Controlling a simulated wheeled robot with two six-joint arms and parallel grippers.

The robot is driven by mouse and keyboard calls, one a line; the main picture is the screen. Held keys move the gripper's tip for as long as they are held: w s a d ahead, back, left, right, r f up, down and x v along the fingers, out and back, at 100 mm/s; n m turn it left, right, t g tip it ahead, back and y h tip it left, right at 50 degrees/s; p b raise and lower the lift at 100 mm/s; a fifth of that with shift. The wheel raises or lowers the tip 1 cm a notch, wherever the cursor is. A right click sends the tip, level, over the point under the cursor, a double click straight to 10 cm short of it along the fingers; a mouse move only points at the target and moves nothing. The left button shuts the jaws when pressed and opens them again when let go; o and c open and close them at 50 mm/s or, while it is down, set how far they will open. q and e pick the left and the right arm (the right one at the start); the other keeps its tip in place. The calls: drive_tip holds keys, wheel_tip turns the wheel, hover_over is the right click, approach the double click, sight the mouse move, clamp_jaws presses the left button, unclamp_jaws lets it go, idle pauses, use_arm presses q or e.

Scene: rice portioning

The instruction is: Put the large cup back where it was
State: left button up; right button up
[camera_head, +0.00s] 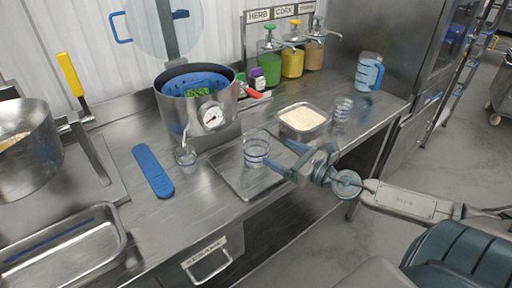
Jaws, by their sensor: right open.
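The large cup (256,151) is clear with dark bands and stands upright on a flat steel tray (231,180) near the counter's front edge. My right gripper (277,150) comes in from the right, low over the tray. Its two blue fingers are apart, with their tips close to the cup's right side. I cannot tell whether they touch it. A smaller clear cup (186,157) stands left of the tray, and another clear banded cup (342,110) stands right of the rice pan (304,119). My left gripper is not in view.
A steel pot (213,118) with a dial stands behind the tray. A blue jug (369,72) and several pump bottles (292,60) stand at the back. A blue flat utensil (152,171) lies on the left. Bare counter (170,214) shows left of the tray.

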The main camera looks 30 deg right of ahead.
sight(246, 139)
drive_tip(key=shift+w+a+r, duration=0.1)
drive_tip(key=shift+w+a, duration=0.05)
drive_tip(key=shift+w, duration=0.2)
drive_tip(key=shift+w+a+p, duration=0.2)
drive_tip(key=shift+w+p, duration=0.05)
drive_tip(key=shift+p, duration=0.25)
drive_tip(key=shift+w+a+r+p, duration=0.3)
drive_tip(key=shift+w+p, duration=0.1)
drive_tip(key=shift+p, duration=0.35)
drive_tip(key=shift+w+a+f+p, duration=0.1)
drive_tip(key=shift+w+a+p, duration=0.05)
drive_tip(key=shift+w+p, duration=0.55)
drive_tip(key=shift+w+a+f+p, duration=0.2)
drive_tip(key=shift+w+a+p, duration=0.15)
drive_tip(key=shift+w+p, duration=0.15)
drive_tip(key=shift+w+a+p, duration=0.1)
drive_tip(key=shift+w+p, duration=0.1)
drive_tip(key=shift+p, duration=0.15)
drive_tip(key=p+x, duration=0.2)
drive_tip(key=x, duration=0.2)
drive_tip(key=shift+a, duration=0.15)
drive_tip(key=shift+w+a, duration=0.1)
drive_tip(key=shift+w, duration=0.15)
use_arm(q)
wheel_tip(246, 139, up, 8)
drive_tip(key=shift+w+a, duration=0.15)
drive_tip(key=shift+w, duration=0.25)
use_arm(e)
drive_tip(key=shift+f, duration=0.1)
